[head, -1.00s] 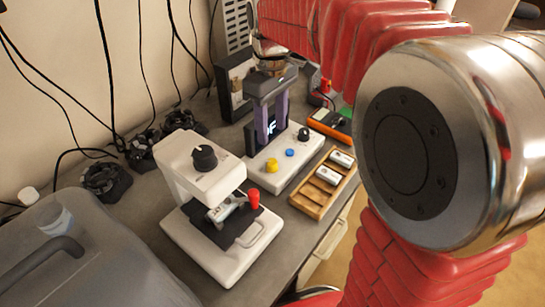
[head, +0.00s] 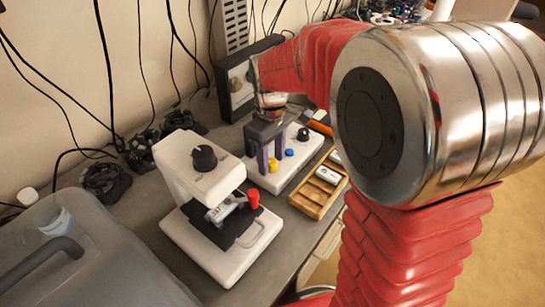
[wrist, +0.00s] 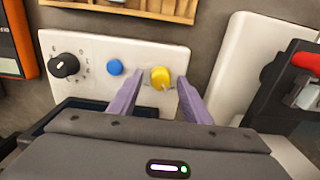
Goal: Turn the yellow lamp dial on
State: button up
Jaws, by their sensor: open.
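The yellow dial (head: 273,165) is on the sloped front of a white panel (head: 308,150), at the end nearest the white press-like machine. In the wrist view, the yellow dial (wrist: 160,77) shows a pale pointer mark. My gripper (head: 271,158) has purple fingers and is over the panel, right at the dial. In the wrist view, my gripper (wrist: 160,79) is open, with one fingertip on each side of the dial and a gap on both sides. I cannot tell how far down past the dial's top the tips reach. The panel's display is hidden.
The panel also carries a blue button (wrist: 115,67) and a black knob (wrist: 64,65). A wooden tray (head: 300,203) lies in front. The white machine (head: 180,240) with a red-tipped lever (head: 252,198) stands left. An orange-edged device (wrist: 20,40) sits beyond the panel.

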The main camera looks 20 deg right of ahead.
jog(key=shift+c, duration=0.4)
jog(key=c, duration=0.9)
jog(key=shift+d, duration=0.15)
jog(key=shift+c, duration=0.3)
